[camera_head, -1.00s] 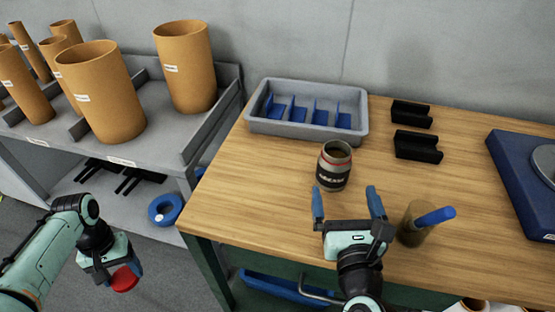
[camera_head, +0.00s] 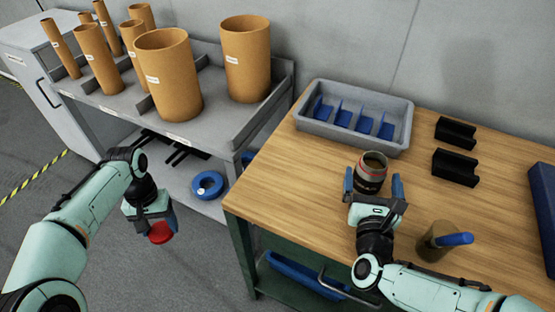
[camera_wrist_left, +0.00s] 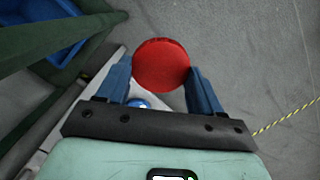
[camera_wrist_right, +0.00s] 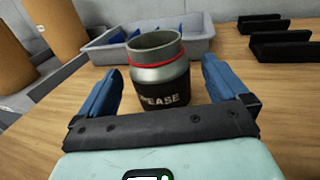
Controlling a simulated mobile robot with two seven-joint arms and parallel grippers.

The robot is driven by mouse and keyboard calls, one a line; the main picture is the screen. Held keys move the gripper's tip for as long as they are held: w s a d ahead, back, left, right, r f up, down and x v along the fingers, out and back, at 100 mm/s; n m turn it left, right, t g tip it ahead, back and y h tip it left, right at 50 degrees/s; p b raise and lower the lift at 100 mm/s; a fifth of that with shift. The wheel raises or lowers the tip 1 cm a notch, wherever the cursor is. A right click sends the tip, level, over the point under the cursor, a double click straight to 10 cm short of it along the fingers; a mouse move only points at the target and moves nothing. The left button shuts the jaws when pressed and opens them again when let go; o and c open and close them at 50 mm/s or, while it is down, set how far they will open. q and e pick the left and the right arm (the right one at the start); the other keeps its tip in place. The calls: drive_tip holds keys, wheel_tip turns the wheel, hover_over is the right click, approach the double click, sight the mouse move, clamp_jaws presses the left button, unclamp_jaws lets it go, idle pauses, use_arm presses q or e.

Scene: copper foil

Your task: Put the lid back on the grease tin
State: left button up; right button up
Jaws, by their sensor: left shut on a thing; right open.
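The grease tin (camera_head: 371,172) stands upright and open on the wooden bench. It has a dark label and a red ring below its neck, and it also shows in the right wrist view (camera_wrist_right: 158,75). My right gripper (camera_head: 373,187) is open, with its blue fingers on either side of the tin's near part; in the right wrist view gaps show between fingers and tin. The red round lid (camera_head: 160,232) is held in my left gripper (camera_head: 150,212), off to the left of the bench above the floor. The left wrist view shows the lid (camera_wrist_left: 161,66) between the two blue fingers.
A grey bin with blue dividers (camera_head: 311,126) stands behind the tin. Two black holders (camera_head: 455,167) lie to the right. A shelf (camera_head: 213,124) with cardboard tubes is at the left.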

sight(371, 160)
use_arm(q)
drive_tip(key=shift+r, duration=0.25)
use_arm(e)
drive_tip(key=shift+x, duration=2.65)
drive_tip(key=shift+a, duration=0.1)
drive_tip(key=shift+c, duration=0.3)
drive_tip(key=c, duration=1.2)
drive_tip(key=shift+r, duration=0.1)
